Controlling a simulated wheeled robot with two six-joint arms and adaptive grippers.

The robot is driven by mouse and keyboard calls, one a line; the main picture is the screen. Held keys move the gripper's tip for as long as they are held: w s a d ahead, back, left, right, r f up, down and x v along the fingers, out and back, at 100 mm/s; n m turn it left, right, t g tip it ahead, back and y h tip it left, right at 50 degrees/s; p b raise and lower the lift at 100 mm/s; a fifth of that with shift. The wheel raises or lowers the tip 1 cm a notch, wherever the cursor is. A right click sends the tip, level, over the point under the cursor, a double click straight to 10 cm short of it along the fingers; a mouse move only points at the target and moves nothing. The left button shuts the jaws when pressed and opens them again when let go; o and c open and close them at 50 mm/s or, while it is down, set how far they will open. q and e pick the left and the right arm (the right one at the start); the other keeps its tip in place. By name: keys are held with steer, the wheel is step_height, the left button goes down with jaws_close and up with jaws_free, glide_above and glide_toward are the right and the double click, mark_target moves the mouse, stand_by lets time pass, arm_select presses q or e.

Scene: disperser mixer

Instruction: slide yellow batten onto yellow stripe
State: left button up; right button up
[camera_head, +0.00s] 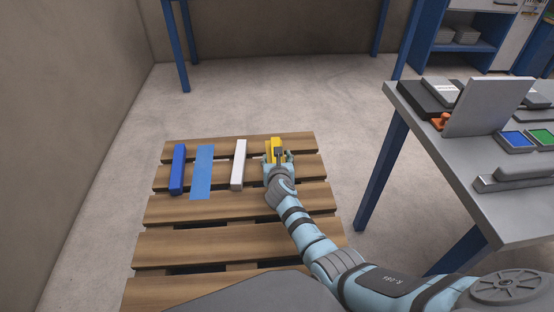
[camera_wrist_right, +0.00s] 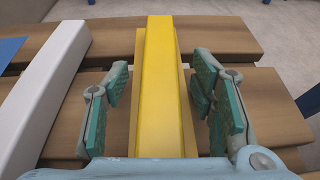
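The yellow batten (camera_head: 276,143) lies on the wooden pallet near its right side, partly hidden by my right gripper (camera_head: 278,158). In the right wrist view the batten (camera_wrist_right: 167,90) runs lengthwise between my open fingers (camera_wrist_right: 160,100), with a gap on each side. The darker yellow stripe (camera_wrist_right: 186,115) shows as a strip along both sides of the batten, so the batten covers its middle. The stripe's near end is hidden by my gripper. My left gripper is not in view.
The pallet (camera_head: 190,245) has gaps between its slats. A white batten (camera_head: 238,165) lies left of my right gripper. A blue batten (camera_head: 178,170) lies farther left, beside a bare blue stripe (camera_head: 202,172). A grey table (camera_head: 440,140) stands to the right.

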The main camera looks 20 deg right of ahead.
steer(key=shift+r, duration=0.15)
step_height(320, 180, up, 10)
stand_by(0.4)
steer(key=shift+d+f, duration=0.1)
steer(key=shift+f, duration=0.1)
